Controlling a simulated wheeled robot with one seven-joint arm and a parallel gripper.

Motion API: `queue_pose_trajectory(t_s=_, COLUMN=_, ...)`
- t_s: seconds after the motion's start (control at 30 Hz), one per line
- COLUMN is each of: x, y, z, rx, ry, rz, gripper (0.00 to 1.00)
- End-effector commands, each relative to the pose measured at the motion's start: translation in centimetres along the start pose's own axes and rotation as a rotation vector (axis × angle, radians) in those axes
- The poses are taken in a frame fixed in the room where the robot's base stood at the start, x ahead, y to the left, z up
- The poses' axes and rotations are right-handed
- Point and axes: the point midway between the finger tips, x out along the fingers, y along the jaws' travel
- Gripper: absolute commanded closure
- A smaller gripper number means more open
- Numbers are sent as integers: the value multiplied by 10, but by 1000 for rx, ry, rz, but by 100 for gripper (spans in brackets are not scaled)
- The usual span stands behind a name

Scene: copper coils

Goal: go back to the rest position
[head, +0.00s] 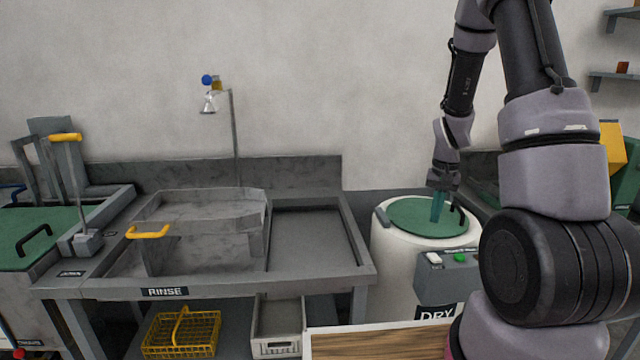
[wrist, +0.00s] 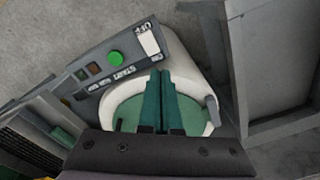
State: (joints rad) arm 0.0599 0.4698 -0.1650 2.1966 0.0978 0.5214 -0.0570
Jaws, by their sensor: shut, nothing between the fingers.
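My gripper (head: 437,207) is above the green lid of the white drum marked DRY, near the lid's black handle (head: 457,212). Its teal fingers are shut with nothing between them. In the wrist view the shut fingers (wrist: 160,97) point at the green lid (wrist: 128,109). I cannot tell whether the fingertips touch the lid. The drum (head: 392,262) has a control box (head: 448,277) on its front with a green button and a white switch. My arm reaches in from the right of the head view.
A grey RINSE sink (head: 322,275) with a yellow-handled basket or tub (head: 200,220) is left of the drum. A yellow wire basket (head: 180,333) and a pale crate (head: 278,335) are below. A wooden-topped surface (head: 375,343) is in front.

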Motion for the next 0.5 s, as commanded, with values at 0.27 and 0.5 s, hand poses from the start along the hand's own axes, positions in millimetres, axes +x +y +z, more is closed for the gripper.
queue_pose_trajectory(t_s=0.27, x=-130, y=-32, z=33, rx=-23, ry=135, rz=-132, gripper=100)
queue_pose_trajectory(t_s=0.5, x=-223, y=-42, z=90, rx=-54, ry=245, rz=-235, gripper=100)
